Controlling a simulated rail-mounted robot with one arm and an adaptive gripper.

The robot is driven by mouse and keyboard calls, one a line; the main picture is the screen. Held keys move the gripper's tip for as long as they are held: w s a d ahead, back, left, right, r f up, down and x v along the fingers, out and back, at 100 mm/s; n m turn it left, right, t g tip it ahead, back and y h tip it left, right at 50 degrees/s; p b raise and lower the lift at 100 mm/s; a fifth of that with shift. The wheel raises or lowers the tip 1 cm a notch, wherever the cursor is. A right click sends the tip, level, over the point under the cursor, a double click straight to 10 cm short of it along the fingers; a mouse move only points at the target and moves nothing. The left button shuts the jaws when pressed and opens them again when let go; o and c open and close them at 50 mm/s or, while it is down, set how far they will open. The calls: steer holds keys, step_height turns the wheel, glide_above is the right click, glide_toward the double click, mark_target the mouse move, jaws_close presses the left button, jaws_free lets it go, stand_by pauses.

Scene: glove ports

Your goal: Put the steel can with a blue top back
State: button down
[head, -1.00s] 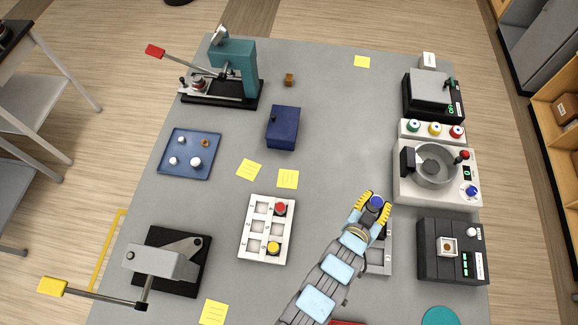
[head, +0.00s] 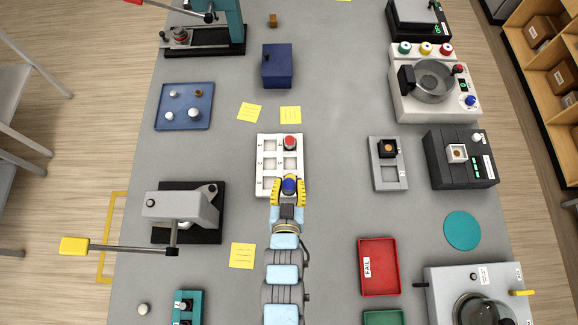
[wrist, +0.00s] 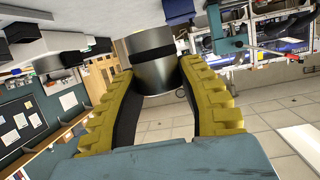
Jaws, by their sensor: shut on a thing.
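The steel can with a blue top (head: 289,185) is held upright between the yellow-ridged fingers of my gripper (head: 288,191). In the wrist view the can (wrist: 153,62) shows as a steel cylinder with a black band, between both fingers (wrist: 160,95). In the head view it is over the lower right part of the white slotted rack (head: 262,187). I cannot tell its height above the rack. A can with a red top (head: 290,143) stands in the rack's top right slot. The visible left slots and the middle right slot look empty. My gripper hides the bottom right slot.
A grey fixture (head: 389,178) with a dark block stands right of the rack. A red tray (head: 379,269) lies lower right. A lever press (head: 180,210) stands left, its yellow handle (head: 74,246) sticking out. A blue box (head: 278,67) is behind. Table between rack and fixture is clear.

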steer(key=shift+s+d+f, duration=0.1)
steer(key=shift+s+f, duration=0.05)
steer(key=shift+s, duration=0.05)
steer(key=shift+f+b, duration=0.1)
steer(key=shift+b, duration=0.2)
steer(key=b+x, duration=0.9)
steer(key=x, duration=0.1)
steer(key=shift+s+f, duration=0.2)
steer(key=shift+f, duration=0.15)
steer(key=shift+w+f+p, duration=0.5)
steer(key=shift+w+f, duration=1.55)
steer(key=shift+f, duration=0.25)
steer(key=shift+w+f, duration=0.35)
steer(key=shift+f, duration=0.25)
step_height(320, 180, down, 3)
steer(key=shift+r+p, duration=0.2)
steer(key=shift+p, duration=0.2)
steer(key=shift+f, duration=0.1)
steer(key=shift+f+b, duration=0.35)
steer(key=shift+f, duration=0.25)
